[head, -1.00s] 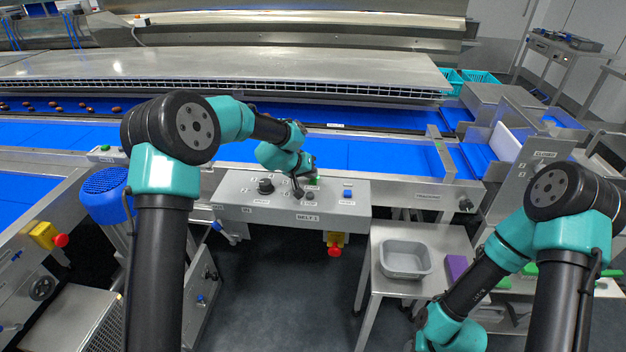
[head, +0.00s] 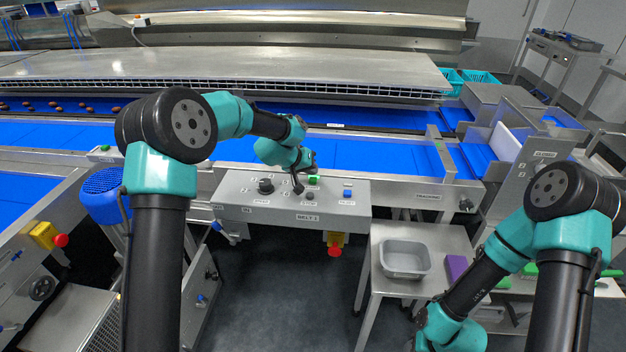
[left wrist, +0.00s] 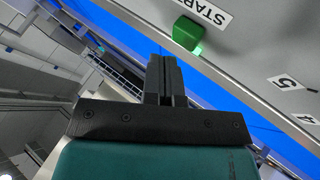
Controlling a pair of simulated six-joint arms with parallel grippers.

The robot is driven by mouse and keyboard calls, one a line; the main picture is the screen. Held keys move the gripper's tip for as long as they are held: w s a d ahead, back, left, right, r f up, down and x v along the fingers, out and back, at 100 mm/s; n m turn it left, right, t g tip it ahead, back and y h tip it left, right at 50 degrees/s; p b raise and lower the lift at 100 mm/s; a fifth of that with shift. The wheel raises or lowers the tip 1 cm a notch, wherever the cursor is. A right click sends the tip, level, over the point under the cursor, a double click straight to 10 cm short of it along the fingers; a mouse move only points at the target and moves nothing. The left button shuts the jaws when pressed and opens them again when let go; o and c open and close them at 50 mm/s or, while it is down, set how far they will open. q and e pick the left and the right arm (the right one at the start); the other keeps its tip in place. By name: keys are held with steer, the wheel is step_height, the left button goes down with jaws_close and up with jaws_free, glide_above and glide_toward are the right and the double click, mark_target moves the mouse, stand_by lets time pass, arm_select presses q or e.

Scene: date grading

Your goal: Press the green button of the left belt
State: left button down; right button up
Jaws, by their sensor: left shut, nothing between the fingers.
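The grey control panel (head: 230,190), with a label that seems to read BELT 1, stands in front of the blue belt. Its green button (head: 313,180) is near the back edge, right of centre. In the left wrist view the green button (left wrist: 186,33) sits beside a START label, with a bright green patch at its side. My left gripper (head: 299,189) is shut and empty over the panel, just left of the green button. In the left wrist view its fingertips (left wrist: 165,60) appear apart from the button. My right gripper is out of view.
The panel also has a black knob (head: 265,186), a grey button (head: 310,197) and a blue button (head: 347,191). A red stop button (head: 334,251) hangs below. Another green button (head: 105,148) is on the rail at left. A grey tub (head: 405,258) stands on a side table.

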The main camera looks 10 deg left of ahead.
mark_target(311, 178)
arm_select(q)
steer(key=shift+r, duration=0.1)
steer(key=shift+r, duration=2.4)
